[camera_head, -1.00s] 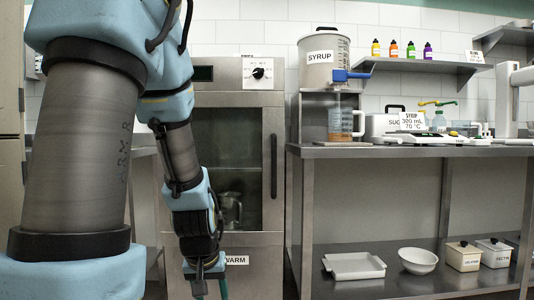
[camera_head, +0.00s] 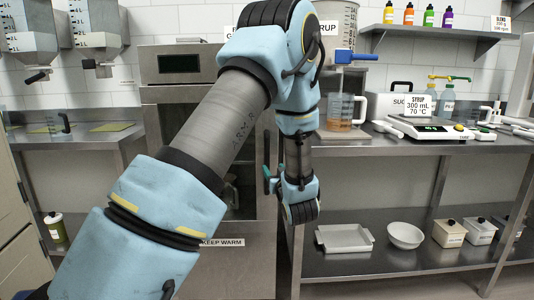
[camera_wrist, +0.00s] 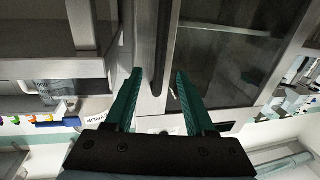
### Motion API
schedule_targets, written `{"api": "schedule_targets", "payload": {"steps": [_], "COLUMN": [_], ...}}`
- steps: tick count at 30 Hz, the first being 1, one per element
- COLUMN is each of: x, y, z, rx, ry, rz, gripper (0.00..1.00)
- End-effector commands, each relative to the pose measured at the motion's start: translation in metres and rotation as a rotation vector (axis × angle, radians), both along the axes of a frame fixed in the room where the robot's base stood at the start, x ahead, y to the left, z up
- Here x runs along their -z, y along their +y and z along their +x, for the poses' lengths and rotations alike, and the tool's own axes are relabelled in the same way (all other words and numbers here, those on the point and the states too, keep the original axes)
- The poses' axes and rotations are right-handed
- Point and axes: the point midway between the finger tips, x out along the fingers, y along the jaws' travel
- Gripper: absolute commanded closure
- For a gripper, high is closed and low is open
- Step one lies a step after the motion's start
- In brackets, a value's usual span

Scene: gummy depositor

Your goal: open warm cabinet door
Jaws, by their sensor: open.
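The warm cabinet (camera_head: 165,95) is a steel unit labelled KEEP WARM, with a dark glass door (camera_head: 190,115). The door looks shut, and my arm hides much of it. My gripper (camera_head: 268,178) is at the door's right edge, its teal fingers pointing at the cabinet. In the wrist view, my gripper (camera_wrist: 158,74) is open. The dark vertical door handle (camera_wrist: 165,45) runs between the two fingers, apparently touching neither; depth is hard to tell. The door's glass (camera_wrist: 225,50) is beside the right finger.
A steel bench (camera_head: 400,150) stands close to the cabinet's right, with a scale (camera_head: 430,128) and a jug (camera_head: 340,112) on top. Its lower shelf holds a white tray (camera_head: 345,238) and a bowl (camera_head: 405,235). Another counter (camera_head: 80,140) is at the left.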

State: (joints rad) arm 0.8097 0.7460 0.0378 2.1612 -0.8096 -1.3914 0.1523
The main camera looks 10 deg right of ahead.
Motion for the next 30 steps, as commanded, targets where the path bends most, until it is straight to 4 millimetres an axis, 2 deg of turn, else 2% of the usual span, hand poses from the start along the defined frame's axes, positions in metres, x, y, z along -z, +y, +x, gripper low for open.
{"api": "schedule_targets", "payload": {"steps": [9,15,21,29,30], "x": [-0.001,0.000,0.001,0.001,0.001], "y": [0.003,0.002,0.002,0.002,0.002], "z": [0.058,0.087,0.098,0.098,0.098], "rx": [-0.003,-0.001,0.000,0.001,0.001], "ry": [0.001,0.001,0.003,0.003,0.003], "rz": [-0.001,0.000,0.000,0.000,0.000], "gripper": [0.45,0.45,0.45,0.45,0.50]}}
